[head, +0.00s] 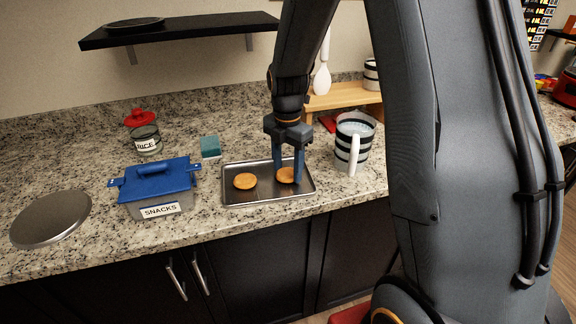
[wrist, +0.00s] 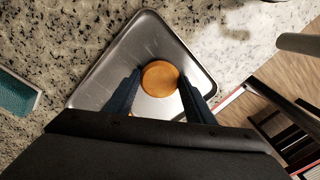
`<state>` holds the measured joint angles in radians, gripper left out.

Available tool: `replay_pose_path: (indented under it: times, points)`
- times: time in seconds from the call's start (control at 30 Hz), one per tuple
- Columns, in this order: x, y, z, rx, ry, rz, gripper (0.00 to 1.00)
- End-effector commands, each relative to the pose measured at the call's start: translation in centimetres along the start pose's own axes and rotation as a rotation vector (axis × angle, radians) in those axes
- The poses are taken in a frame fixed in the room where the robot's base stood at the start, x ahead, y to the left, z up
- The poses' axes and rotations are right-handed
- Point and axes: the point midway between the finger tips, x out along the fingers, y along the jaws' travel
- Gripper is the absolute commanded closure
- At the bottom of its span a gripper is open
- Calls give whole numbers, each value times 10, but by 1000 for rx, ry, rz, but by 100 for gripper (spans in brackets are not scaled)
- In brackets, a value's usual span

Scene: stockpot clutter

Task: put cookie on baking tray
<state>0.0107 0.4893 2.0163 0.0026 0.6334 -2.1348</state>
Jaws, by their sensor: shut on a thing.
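A metal baking tray (head: 262,199) lies on the granite counter near its front edge. One round golden cookie (head: 245,181) rests on the left half of the tray. My gripper (head: 287,178) points down over the right half of the tray, shut on a second cookie (head: 285,175). In the wrist view this held cookie (wrist: 160,78) sits between the two blue fingers, over the tray (wrist: 150,38). I cannot tell whether the held cookie touches the tray floor.
A snacks box (head: 157,190) with a blue lid stands left of the tray, a teal sponge (head: 210,146) behind it. A striped pitcher (head: 352,142) stands close to the right. A rice jar (head: 146,141) and a round metal lid (head: 50,217) are further left.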

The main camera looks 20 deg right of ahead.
Motion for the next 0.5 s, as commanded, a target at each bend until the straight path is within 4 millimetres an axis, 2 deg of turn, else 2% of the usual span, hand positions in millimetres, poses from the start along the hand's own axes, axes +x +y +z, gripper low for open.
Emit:
replay_pose_path:
  times: [0.27, 0.3, 0.4, 0.5]
  points:
    - [2, 0, 0, 1, 0, 0, 72]
    - [3, 0, 0, 1, 0, 0, 49]
    - [2, 0, 0, 1, 0, 0, 33]
    - [2, 0, 0, 1, 0, 0, 32]
